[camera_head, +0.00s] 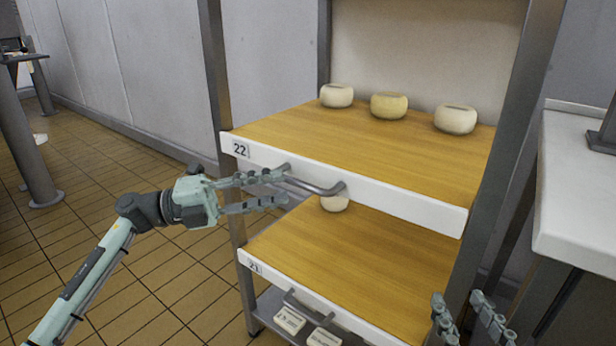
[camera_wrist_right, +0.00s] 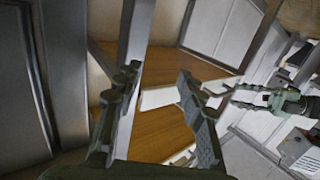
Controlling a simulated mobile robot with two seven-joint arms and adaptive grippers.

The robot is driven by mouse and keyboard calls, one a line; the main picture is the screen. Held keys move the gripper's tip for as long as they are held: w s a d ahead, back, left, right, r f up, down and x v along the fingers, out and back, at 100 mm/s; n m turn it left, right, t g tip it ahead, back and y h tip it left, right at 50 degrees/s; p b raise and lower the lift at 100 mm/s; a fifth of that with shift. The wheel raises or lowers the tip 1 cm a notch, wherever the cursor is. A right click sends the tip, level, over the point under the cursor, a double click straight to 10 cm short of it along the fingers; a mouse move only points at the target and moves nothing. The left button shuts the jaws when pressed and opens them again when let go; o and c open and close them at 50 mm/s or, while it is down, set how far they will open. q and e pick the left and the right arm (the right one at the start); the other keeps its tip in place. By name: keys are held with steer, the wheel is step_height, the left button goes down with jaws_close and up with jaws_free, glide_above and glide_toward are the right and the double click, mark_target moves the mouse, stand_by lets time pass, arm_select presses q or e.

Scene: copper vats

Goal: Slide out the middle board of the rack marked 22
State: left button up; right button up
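The board marked 22 (camera_head: 365,150) is wooden with a white front edge and a grey bar handle (camera_head: 316,187). It appears level in the rack, above a board marked 21 (camera_head: 345,250). My left gripper (camera_head: 286,189) is open, its fingertips at the left end of the handle; I cannot tell if they touch it. It also shows in the right wrist view (camera_wrist_right: 236,97). My right gripper (camera_head: 457,297) is open and empty at the lower right, in front of the rack. In its wrist view its two fingers (camera_wrist_right: 160,72) are spread apart.
Three pale cheeses (camera_head: 389,105) sit at the back of the upper board, and another (camera_head: 334,203) is on the board below. Grey rack posts (camera_head: 505,130) flank the boards. A white counter (camera_head: 580,190) stands at the right. Tiled floor at the left is mostly clear.

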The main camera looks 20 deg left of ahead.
mark_target(300, 184)
arm_select(q)
steer(key=x, duration=0.5)
steer(key=shift+w+d, duration=0.1)
steer(key=shift+d, duration=0.1)
arm_select(e)
steer(key=shift+d+f+g, duration=0.3)
steer(key=shift+d+f, duration=0.15)
steer(key=shift+f, duration=0.4)
arm_select(q)
jaws_close()
